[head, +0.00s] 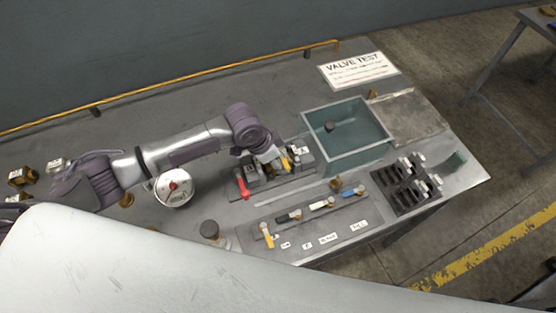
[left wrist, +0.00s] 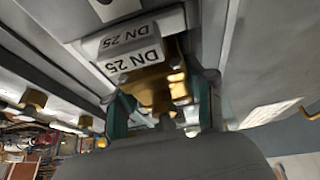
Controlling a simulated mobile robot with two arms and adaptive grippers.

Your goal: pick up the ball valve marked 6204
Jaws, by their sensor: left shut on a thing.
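My left gripper (head: 274,158) reaches from the left over a dark rack (head: 262,184) holding valves, one with a red handle (head: 243,186) and one with a yellow handle (head: 286,162). In the left wrist view the gripper (left wrist: 160,112) is shut on a brass valve (left wrist: 152,82), its body between the two greenish fingers. A grey block (left wrist: 135,45) with white labels reading DN 25 sits right by it. The marking 6204 is not readable on any valve. The arm hides part of the rack. My right gripper is not in view.
A teal open tank (head: 345,160) stands right of the rack. A plate with coloured-handle valves (head: 320,206) lies in front, a black slotted holder (head: 405,190) at right. A VALVE TEST sign (head: 357,70) lies at the back.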

